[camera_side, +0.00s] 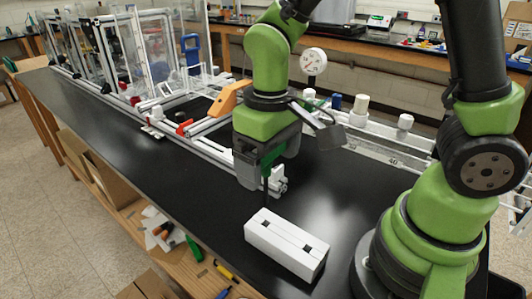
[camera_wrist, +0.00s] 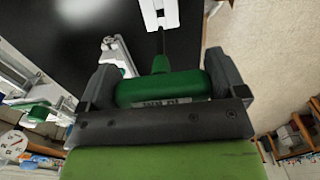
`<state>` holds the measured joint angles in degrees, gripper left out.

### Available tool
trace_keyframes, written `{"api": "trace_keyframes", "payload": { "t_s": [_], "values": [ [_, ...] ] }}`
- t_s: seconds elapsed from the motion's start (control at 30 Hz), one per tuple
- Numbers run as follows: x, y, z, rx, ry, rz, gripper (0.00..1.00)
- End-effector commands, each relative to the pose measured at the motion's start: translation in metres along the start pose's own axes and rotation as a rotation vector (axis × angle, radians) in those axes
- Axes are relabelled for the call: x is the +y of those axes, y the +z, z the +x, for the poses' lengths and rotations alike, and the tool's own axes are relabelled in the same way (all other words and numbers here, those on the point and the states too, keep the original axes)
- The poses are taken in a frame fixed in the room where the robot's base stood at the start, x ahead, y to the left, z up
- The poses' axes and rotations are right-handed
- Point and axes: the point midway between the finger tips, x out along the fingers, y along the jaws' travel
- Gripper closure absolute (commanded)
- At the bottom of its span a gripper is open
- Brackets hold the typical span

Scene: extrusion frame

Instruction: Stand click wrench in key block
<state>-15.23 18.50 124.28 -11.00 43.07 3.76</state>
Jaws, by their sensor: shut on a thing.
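The click wrench has a green handle (camera_side: 272,156) and a thin dark shaft. In the wrist view its handle (camera_wrist: 160,88) lies between the two fingers of my gripper (camera_wrist: 163,76). My gripper (camera_side: 262,168) is shut on this handle, and the shaft points down. The key block (camera_side: 286,248) is a white block with dark openings in its top, lying on the black bench. The shaft's lower end shows just above or at the block's far left end; I cannot tell if it touches or enters an opening. Part of the block (camera_wrist: 148,14) shows at the wrist view's top edge.
An aluminium extrusion frame (camera_side: 205,147) with white and orange fittings runs along the bench behind my gripper. A round dial gauge (camera_side: 313,62) stands behind it. The black bench top (camera_side: 200,190) left of the block is clear. The bench's front edge lies close to the block.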

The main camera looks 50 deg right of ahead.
Motion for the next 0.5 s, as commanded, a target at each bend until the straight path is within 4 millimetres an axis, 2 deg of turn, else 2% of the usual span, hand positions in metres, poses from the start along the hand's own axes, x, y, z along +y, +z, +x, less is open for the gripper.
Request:
{"api": "trace_keyframes", "payload": {
  "t_s": [0.17,0.5],
  "values": [
    [0.0,0.0,0.004,-0.002,0.001,0.002,0.43],
    [0.0,0.001,0.033,-0.005,0.001,0.003,0.43]
  ]
}}
